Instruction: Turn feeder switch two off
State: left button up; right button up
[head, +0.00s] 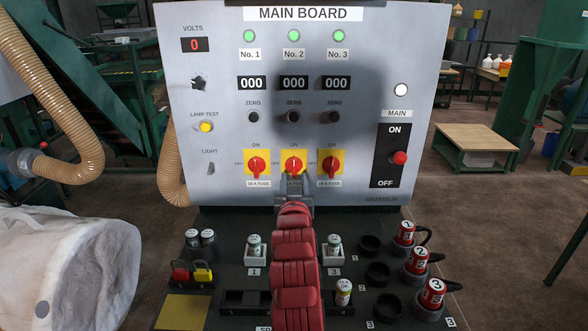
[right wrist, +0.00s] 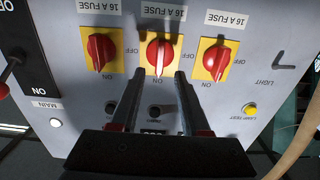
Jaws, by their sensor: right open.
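Feeder switch two (head: 293,163) is the middle red rotary knob on a yellow plate on the grey main board (head: 220,100). In the right wrist view, which is upside down, the knob (right wrist: 160,54) has its pale mark toward ON. My right gripper (head: 295,178) is open in front of it. In the wrist view its dark fingers (right wrist: 161,78) reach up on either side of the knob's ON end; I cannot tell whether they touch it. My arm hides the board's lower middle. My left gripper is not in view.
Similar knobs stand close by: switch one (head: 256,165) and switch three (head: 330,165). Three green lamps, including the middle one (head: 293,36), are lit above. A red main switch (head: 400,158) is at the right. The shelf below holds numbered red plugs (head: 417,260) and small fuses.

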aim_at(294, 168)
jog(key=shift+w, duration=2.5)
jog(key=shift+c, duration=0.2)
grip_shut()
